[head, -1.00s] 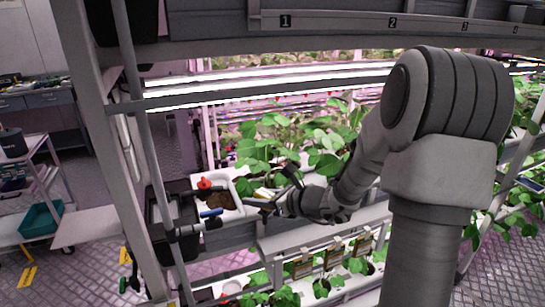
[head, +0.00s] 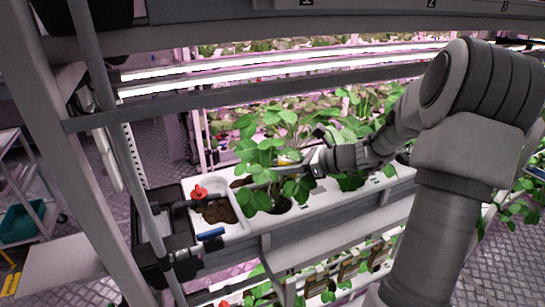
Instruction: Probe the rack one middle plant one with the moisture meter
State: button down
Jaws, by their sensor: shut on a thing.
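My gripper (head: 300,162) is among the upper leaves of the leftmost plant in the middle trough and is shut on the moisture meter (head: 287,157). Only a small pale yellow part of the meter shows; its probe is hidden by leaves. That plant, plant one (head: 252,198), has broad green leaves and grows from a dark round soil opening in the white trough (head: 312,212). I cannot tell whether the probe touches the soil.
A white tray (head: 238,230) with soil, a red item (head: 199,192) and a blue-handled tool (head: 211,234) is left of plant one. Another plant (head: 350,182) stands to the right. Light bars and a grey rail (head: 330,82) run above. A grey upright (head: 150,200) stands at left.

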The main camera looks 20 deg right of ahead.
aim_at(288, 177)
jog(key=f+b, duration=0.4)
jog(key=shift+w+f, duration=0.1)
jog(key=shift+w, duration=0.2)
dwell(0.9)
jog(key=shift+f, duration=0.75)
dwell(1.5)
jog(key=shift+f+b, duration=0.45)
jog(key=shift+f, duration=0.2)
grip_release()
jog(key=shift+s, duration=0.1)
